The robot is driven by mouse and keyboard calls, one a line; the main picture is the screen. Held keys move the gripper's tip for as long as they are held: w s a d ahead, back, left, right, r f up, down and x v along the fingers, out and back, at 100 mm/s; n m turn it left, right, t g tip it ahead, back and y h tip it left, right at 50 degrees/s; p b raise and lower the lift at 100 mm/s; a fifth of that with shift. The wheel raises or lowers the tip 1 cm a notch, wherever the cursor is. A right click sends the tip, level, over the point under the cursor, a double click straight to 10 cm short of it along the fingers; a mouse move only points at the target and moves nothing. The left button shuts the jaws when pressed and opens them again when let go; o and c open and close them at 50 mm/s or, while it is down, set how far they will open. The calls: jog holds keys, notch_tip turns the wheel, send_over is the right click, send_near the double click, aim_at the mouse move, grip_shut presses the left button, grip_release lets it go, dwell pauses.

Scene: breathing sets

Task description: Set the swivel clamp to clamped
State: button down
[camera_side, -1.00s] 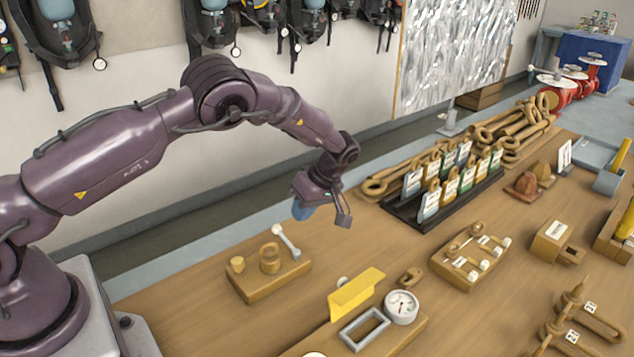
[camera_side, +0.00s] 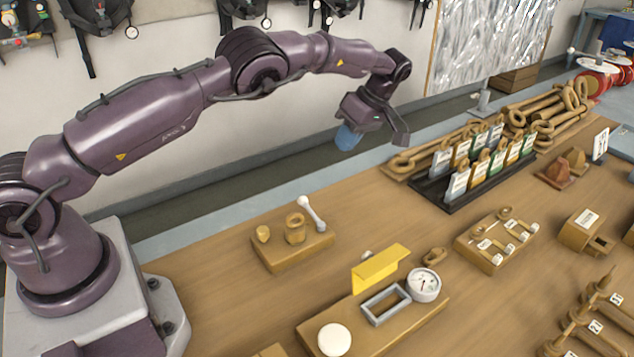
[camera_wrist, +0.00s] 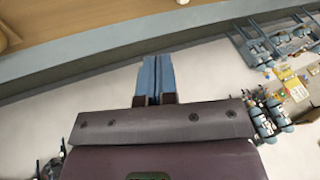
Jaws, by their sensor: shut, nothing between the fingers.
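A wooden block (camera_side: 290,256) on the bench in the side view carries a short stub (camera_side: 262,233), a ring-topped post (camera_side: 295,230) and a pale lever with a white knob (camera_side: 313,214). It looks like the swivel clamp, though no label shows there. The lever leans up to the left, its knob raised, beside the ring post and apart from it. My gripper (camera_side: 348,138) hangs above and behind the block, touching nothing. Its blue fingers (camera_wrist: 157,78) are shut together and empty in the wrist view. The wrist view does not show the block.
A yellow bracket (camera_side: 380,268), grey frame (camera_side: 386,305) and dial gauge (camera_side: 423,285) sit on a board in front. A black rack of tags (camera_side: 470,195) stands to the right. Bare bench surrounds the block. Breathing sets (camera_side: 95,20) hang on the back wall.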

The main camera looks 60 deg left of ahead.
aim_at(311, 211)
jog(key=x, duration=0.3)
jog(key=s+x, duration=0.1)
jog(key=x, duration=0.7)
jog(key=shift+s+d, duration=0.25)
jog(key=shift+d, duration=0.15)
jog(key=shift+s+f, duration=0.35)
jog(key=shift+s, duration=0.25)
